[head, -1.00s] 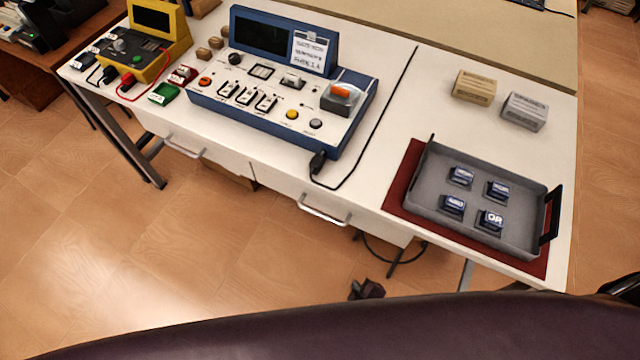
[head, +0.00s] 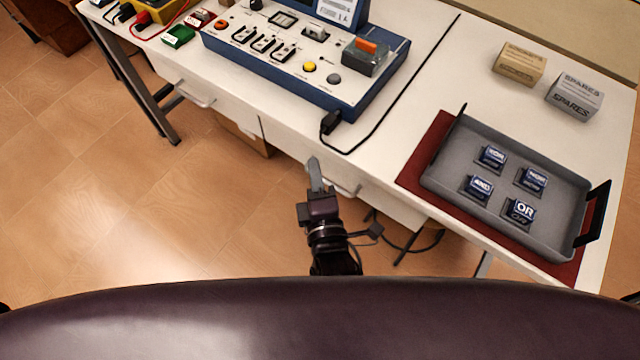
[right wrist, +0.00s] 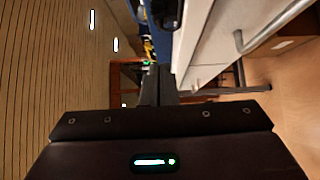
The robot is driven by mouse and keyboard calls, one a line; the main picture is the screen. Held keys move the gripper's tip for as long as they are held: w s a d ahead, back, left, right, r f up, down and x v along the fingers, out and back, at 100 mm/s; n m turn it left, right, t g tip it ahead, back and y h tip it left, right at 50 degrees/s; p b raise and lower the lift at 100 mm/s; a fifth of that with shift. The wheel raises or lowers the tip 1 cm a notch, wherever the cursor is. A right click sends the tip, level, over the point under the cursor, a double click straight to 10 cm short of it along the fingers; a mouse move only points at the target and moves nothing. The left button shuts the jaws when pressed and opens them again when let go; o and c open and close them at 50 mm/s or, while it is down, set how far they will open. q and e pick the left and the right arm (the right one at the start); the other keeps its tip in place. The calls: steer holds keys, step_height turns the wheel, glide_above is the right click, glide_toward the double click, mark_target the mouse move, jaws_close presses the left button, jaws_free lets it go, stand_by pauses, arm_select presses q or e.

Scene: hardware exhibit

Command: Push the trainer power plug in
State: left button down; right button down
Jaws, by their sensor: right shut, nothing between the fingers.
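The blue-and-white trainer (head: 300,60) stands on the white bench at the upper middle of the head view. Its black power plug (head: 331,121) lies at the bench's front edge, by the trainer's near right corner, with a black cord running off it. Whether the plug touches the trainer is too small to tell. My right gripper (head: 315,172) is shut and empty, in front of the bench edge and below the plug in the picture. In the right wrist view its closed fingers (right wrist: 158,85) point along the bench front, with a dark shape, possibly the plug (right wrist: 167,12), above them. My left gripper is not visible.
A grey tray (head: 440,185) with several blue chips sits on a dark red mat (head: 412,180) at the right. Two spares boxes, tan (head: 519,63) and grey (head: 574,97), stand behind it. A drawer handle (head: 348,190) juts out near my right gripper.

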mark_target(330, 128)
steer(key=w, duration=0.4)
steer(key=w+d, duration=0.1)
steer(key=w, duration=0.1)
steer(key=shift+w+d, duration=0.1)
steer(key=shift+w, duration=0.3)
steer(key=shift+w+d+p, duration=0.25)
steer(key=shift+w+p, duration=0.05)
steer(key=shift+w, duration=0.05)
steer(key=shift+w+d+p, duration=0.25)
steer(key=shift+w+p, duration=0.05)
steer(key=shift+w+d+r+p, duration=0.1)
steer(key=shift+w+d+p, duration=0.4)
steer(key=shift+w, duration=0.3)
steer(key=shift+d, duration=0.1)
